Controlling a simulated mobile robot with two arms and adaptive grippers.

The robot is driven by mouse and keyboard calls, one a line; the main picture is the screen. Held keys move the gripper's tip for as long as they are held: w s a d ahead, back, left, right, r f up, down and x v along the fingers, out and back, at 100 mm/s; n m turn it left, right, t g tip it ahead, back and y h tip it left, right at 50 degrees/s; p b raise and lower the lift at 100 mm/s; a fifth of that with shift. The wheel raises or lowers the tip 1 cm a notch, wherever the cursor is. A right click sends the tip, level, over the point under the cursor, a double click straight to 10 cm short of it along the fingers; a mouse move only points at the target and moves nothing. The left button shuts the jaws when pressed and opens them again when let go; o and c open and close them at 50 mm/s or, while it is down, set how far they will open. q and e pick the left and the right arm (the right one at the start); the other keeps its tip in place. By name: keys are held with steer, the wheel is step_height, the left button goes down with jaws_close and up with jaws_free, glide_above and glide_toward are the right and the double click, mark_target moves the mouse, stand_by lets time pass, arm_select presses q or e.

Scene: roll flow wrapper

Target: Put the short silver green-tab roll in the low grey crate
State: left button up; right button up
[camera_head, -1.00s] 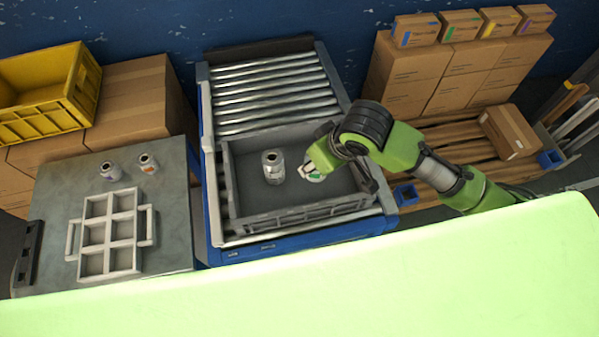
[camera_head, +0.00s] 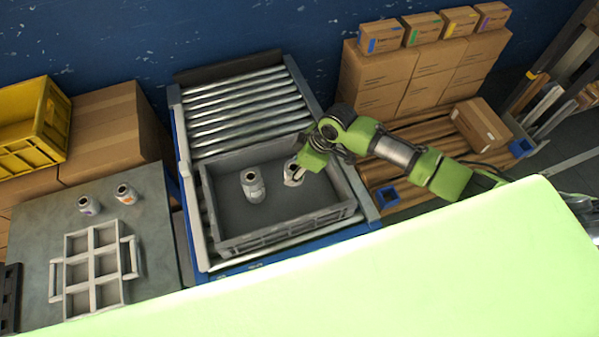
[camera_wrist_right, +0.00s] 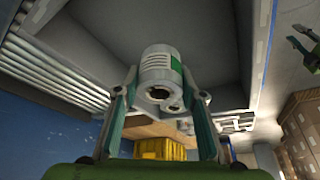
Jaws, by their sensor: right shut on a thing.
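The short silver green-tab roll (camera_head: 292,174) is inside the low grey crate (camera_head: 287,229), toward its back right. My right gripper (camera_head: 303,169) reaches in over the crate's back right side and is shut on this roll. In the right wrist view, the roll (camera_wrist_right: 158,66) with its green label sits between the two fingers of the right gripper (camera_wrist_right: 159,82). I cannot tell whether the roll touches the crate floor. Another silver roll (camera_head: 253,187) stands in the crate, to the left of the held one. My left gripper is not in view.
The crate rests on a roller conveyor (camera_head: 245,103). At left, a grey table (camera_head: 40,225) holds a white divided tray (camera_head: 68,273) and two silver rolls (camera_head: 88,205) (camera_head: 126,194). Cardboard boxes (camera_head: 385,84) stand behind right. The crate's front right floor is clear.

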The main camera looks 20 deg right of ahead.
steer(key=shift+w+d+f, duration=0.25)
steer(key=shift+d+f, duration=0.15)
steer(key=shift+f, duration=0.15)
steer(key=shift+w+d+f, duration=0.2)
steer(key=shift+d+f, duration=0.2)
steer(key=shift+f, duration=0.15)
step_height(320, 180, down, 3)
steer(key=shift+d+f, duration=0.1)
steer(key=shift+d, duration=0.05)
steer(key=shift+f, duration=0.1)
steer(key=shift+f+b, duration=0.3)
steer(key=shift+f, duration=0.3)
steer(key=o, duration=1.2)
